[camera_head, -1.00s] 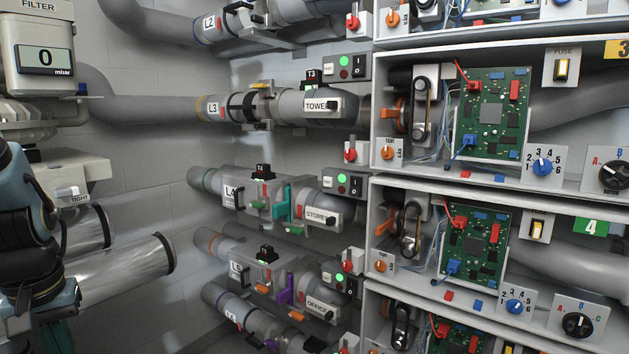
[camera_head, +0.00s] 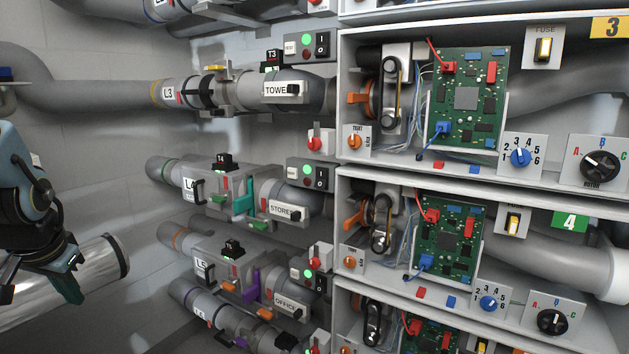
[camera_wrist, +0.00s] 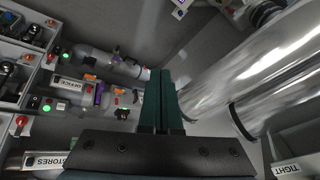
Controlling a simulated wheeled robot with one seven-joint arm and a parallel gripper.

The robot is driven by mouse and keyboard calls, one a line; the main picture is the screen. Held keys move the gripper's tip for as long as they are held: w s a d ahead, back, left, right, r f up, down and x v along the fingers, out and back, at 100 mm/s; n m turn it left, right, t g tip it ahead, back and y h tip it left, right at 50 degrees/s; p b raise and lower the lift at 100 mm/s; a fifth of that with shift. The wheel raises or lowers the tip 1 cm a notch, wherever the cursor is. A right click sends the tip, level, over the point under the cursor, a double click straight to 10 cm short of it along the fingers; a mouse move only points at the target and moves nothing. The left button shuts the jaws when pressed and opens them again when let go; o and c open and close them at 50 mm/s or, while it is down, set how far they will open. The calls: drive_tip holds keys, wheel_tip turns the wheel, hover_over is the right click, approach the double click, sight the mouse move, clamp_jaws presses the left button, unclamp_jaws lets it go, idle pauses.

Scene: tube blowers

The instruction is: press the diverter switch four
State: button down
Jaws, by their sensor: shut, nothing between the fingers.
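The STORES plate also shows at the lower left of the wrist view (camera_wrist: 50,160). My gripper (camera_head: 70,288) is at the lower left of the head view, well left of line four. Its teal fingers (camera_wrist: 160,75) are shut and empty, apart from everything.
A bay with a green 4 tag (camera_head: 570,222) stands at the right, with circuit board, fuse and dials. Lines L3 (camera_head: 168,93) and L5 (camera_head: 203,266) run above and below L4. A large shiny duct (camera_wrist: 250,75) lies close beside my fingers.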

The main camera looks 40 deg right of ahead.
sight(321, 184)
drive_tip(key=w+d+r+m+t+h, duration=0.1)
drive_tip(key=d+r+m, duration=0.15)
drive_tip(key=d, duration=0.35)
drive_tip(key=w+d+r+m+h+p, duration=0.1)
drive_tip(key=d+r+m+h, duration=0.1)
drive_tip(key=d+m, duration=0.25)
drive_tip(key=w+d+r+m+t+h, duration=0.1)
drive_tip(key=d+r+m, duration=0.15)
drive_tip(key=d, duration=0.45)
drive_tip(key=s+d+r+m+g+h, duration=0.1)
drive_tip(key=s+d+r+m+h, duration=0.1)
drive_tip(key=s+d+m, duration=0.2)
drive_tip(key=s+d+r+m+g+h, duration=0.1)
drive_tip(key=s+d+r+m+h, duration=0.2)
drive_tip(key=d+m, duration=0.3)
drive_tip(key=s+d+r+m+g+h+p, duration=0.1)
drive_tip(key=s+d+r+m+h, duration=0.1)
drive_tip(key=d, duration=0.9)
drive_tip(key=s+r+m, duration=0.1)
drive_tip(key=s+m, duration=0.1)
drive_tip(key=m, duration=0.1)
drive_tip(key=shift+s+r+h, duration=0.2)
drive_tip(key=shift+s+h, duration=0.15)
drive_tip(key=shift+h, duration=0.05)
drive_tip(key=p+x, duration=0.5)
drive_tip(key=x, duration=0.8)
drive_tip(key=shift+d+f, duration=0.15)
drive_tip(key=shift+d, duration=0.1)
drive_tip(key=shift+d+f+p, duration=0.15)
drive_tip(key=shift+p, duration=0.15)
